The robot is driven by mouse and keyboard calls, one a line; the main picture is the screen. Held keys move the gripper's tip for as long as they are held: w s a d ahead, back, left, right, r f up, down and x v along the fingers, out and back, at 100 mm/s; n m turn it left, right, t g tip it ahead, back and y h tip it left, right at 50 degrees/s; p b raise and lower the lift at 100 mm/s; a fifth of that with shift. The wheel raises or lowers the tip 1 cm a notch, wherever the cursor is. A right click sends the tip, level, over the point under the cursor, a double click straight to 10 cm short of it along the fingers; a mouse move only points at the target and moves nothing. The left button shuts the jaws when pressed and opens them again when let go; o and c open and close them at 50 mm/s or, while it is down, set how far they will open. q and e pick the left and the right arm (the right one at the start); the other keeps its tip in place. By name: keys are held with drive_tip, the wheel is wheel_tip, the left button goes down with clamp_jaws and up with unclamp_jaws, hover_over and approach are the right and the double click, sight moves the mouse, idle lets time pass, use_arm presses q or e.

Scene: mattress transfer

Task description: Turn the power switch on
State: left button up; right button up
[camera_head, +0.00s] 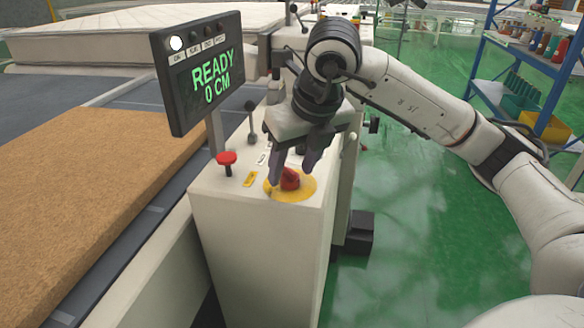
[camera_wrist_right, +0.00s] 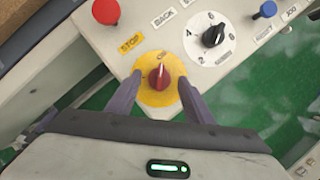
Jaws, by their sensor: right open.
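The power switch is a red knob (camera_head: 289,179) on a round yellow plate (camera_head: 304,190), on top of the white control cabinet. In the right wrist view the red knob (camera_wrist_right: 159,78) sits on its yellow plate (camera_wrist_right: 155,98) between my two fingers. My right gripper (camera_head: 292,172) is open, pointing down, with one finger on either side of the knob. In the right wrist view the right gripper (camera_wrist_right: 158,98) shows gaps between both fingers and the knob. The display (camera_head: 212,75) reads "READY 0 CM". My left gripper is not in view.
A red mushroom button (camera_head: 227,158) and a black lever (camera_head: 250,108) stand near the switch. In the right wrist view a black dial (camera_wrist_right: 213,36) and a blue button (camera_wrist_right: 268,9) lie beyond it. A brown mattress slab (camera_head: 90,190) lies left. Green floor is open at right.

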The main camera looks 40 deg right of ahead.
drive_tip(key=p+v, duration=0.1)
drive_tip(key=v, duration=0.8)
drive_tip(key=shift+r, duration=0.25)
drive_tip(key=shift+s, duration=0.1)
